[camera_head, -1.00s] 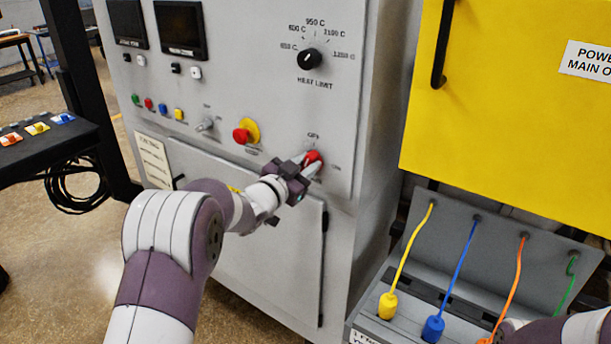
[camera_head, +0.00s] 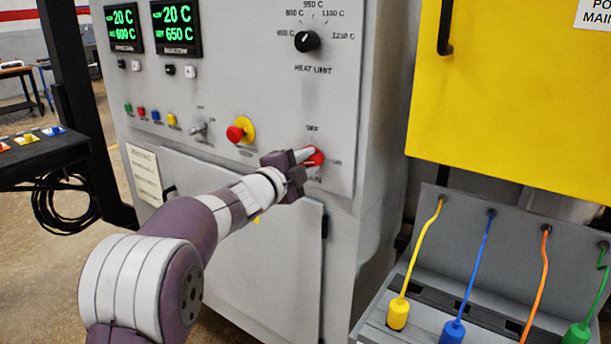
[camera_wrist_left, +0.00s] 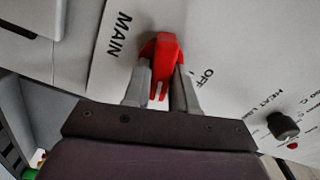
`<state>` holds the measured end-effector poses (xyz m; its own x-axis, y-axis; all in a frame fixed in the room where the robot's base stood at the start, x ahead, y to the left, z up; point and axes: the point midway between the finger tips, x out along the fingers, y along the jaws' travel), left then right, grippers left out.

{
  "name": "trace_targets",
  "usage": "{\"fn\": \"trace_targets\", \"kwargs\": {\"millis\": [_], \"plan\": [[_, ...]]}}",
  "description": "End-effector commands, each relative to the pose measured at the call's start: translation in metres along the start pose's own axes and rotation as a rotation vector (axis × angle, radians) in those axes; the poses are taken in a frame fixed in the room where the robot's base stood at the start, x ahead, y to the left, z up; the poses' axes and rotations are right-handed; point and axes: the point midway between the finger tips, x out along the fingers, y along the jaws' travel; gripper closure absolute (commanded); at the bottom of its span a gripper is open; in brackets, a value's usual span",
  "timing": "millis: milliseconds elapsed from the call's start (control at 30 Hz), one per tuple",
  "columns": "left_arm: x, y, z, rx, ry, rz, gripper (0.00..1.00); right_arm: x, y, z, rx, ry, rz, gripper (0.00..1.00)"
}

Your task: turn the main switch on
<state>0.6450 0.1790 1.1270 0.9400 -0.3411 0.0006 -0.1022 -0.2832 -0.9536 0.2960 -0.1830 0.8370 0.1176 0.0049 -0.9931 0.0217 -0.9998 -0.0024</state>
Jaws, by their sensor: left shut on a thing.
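The main switch (camera_head: 315,157) is a red rotary handle low on the right of the grey furnace panel, with OFF printed above it and ON to its right. It also shows in the left wrist view (camera_wrist_left: 165,62), between the fingers, near the MAIN and OFF lettering. My left gripper (camera_head: 304,158) is shut on the red handle; it also shows in the left wrist view (camera_wrist_left: 160,88), a finger on each side. The handle's white mark shows between the fingers. Two displays (camera_head: 122,27) (camera_head: 176,27) are lit with green readings of 20 C. My right gripper is not in view.
A red button on a yellow base (camera_head: 240,130) and a small toggle (camera_head: 198,129) sit left of the switch. The black heat limit knob (camera_head: 307,41) is above. A yellow cabinet (camera_head: 510,100) and coloured cables (camera_head: 418,245) stand at right.

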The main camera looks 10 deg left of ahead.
Motion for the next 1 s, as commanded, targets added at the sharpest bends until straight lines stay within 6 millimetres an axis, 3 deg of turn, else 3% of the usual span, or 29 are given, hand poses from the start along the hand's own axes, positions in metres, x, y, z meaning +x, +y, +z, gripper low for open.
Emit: {"fn": "trace_targets", "kwargs": {"millis": [100, 400, 1000], "plan": [[0.000, 0.006, 0.002, 0.086, 0.000, 0.002, 1.00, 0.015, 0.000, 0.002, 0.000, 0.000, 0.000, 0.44], [0.000, 0.006, 0.002, 0.250, 0.000, 0.003, 1.00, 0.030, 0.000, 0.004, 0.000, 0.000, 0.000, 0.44], [0.000, 0.004, 0.001, 0.322, -0.001, 0.004, 1.00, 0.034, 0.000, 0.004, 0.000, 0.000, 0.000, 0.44]]}}
